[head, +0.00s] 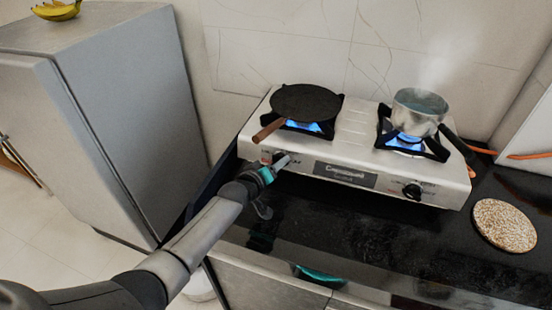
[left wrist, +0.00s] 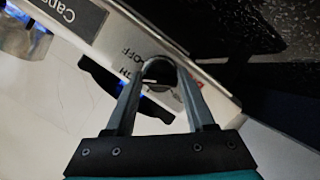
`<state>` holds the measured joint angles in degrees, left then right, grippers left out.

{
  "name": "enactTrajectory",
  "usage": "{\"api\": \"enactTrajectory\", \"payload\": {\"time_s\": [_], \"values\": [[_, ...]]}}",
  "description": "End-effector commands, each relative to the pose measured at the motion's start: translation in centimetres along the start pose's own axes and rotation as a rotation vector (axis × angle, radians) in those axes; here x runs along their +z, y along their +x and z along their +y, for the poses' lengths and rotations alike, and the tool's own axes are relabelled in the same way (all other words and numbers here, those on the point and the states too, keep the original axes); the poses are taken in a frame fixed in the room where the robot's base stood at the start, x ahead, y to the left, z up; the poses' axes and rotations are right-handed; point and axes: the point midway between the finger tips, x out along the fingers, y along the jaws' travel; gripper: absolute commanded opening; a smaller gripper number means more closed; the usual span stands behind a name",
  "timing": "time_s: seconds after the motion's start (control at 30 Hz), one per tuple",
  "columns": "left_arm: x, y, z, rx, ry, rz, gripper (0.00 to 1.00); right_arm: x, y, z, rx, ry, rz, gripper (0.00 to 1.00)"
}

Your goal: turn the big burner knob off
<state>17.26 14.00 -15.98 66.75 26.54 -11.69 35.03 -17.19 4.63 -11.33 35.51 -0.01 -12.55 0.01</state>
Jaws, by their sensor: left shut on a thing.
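The white two-burner stove (head: 355,130) stands on the black counter, with blue flames showing under both burners. Its left front knob (head: 278,157) sits below the burner with the black pan (head: 306,103). My left gripper (head: 283,164) is at this knob and mostly hides it. In the left wrist view, the fingers of my left gripper (left wrist: 160,82) are shut on the dark knob (left wrist: 157,66), beside the printed "OFF". The right front knob (head: 412,191) is black and untouched. My right gripper is not in view.
A steaming metal pot (head: 419,110) sits on the right burner. A round speckled board (head: 504,225) lies on the counter (head: 350,232) at right. A grey fridge (head: 120,110) with bananas (head: 57,10) on top stands at left, close to my left arm.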

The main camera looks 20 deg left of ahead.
Motion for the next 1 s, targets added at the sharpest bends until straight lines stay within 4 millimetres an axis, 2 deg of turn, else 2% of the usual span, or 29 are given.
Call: {"api": "enactTrajectory", "payload": {"time_s": [0.03, 0.2, 0.5, 1.0], "values": [[0.0, -0.1, 0.2, -0.012, 0.041, -0.004, 0.0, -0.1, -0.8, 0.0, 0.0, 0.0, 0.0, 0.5], [0.1, -0.1, 0.1, -0.045, 0.191, -0.005, 0.0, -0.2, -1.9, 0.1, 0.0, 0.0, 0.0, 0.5], [0.1, -0.1, 0.1, -0.09, 0.401, -0.004, 0.0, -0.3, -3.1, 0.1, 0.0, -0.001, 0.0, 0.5], [0.1, 0.0, 0.0, -0.117, 0.533, -0.003, 0.0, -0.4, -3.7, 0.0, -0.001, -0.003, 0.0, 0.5]]}}
